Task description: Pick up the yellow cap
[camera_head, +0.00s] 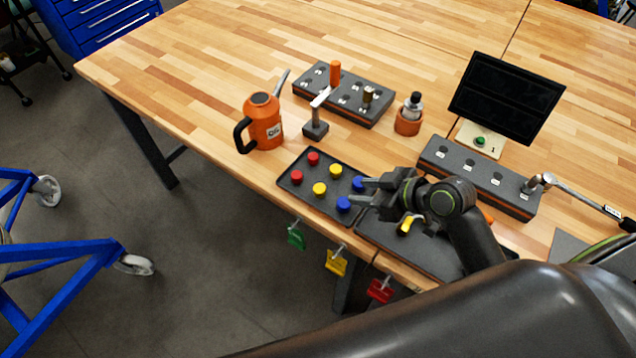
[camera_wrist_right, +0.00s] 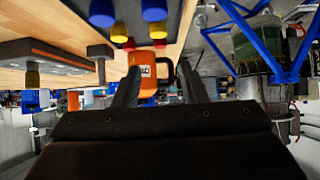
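Two yellow caps (camera_head: 335,170) (camera_head: 320,188) stand in the middle of a dark tray (camera_head: 296,191) at the table's front edge. Two red caps (camera_head: 313,158) stand on their left and two blue caps (camera_head: 344,204) on their right. My right gripper (camera_head: 366,193) is open and empty beside the blue caps, its fingers pointing left across the tray's right end. In the wrist view the yellow caps (camera_wrist_right: 157,30) (camera_wrist_right: 118,32) show above and beyond the open fingers (camera_wrist_right: 157,85), apart from them. My left gripper is not in view.
An orange jug (camera_head: 262,125) stands left of the tray. Behind are a grey block with tools (camera_head: 350,97), an orange cup (camera_head: 407,125), and a dark screen (camera_head: 505,97). Green, yellow and red tags (camera_head: 336,263) hang off the front edge. The table's back left is clear.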

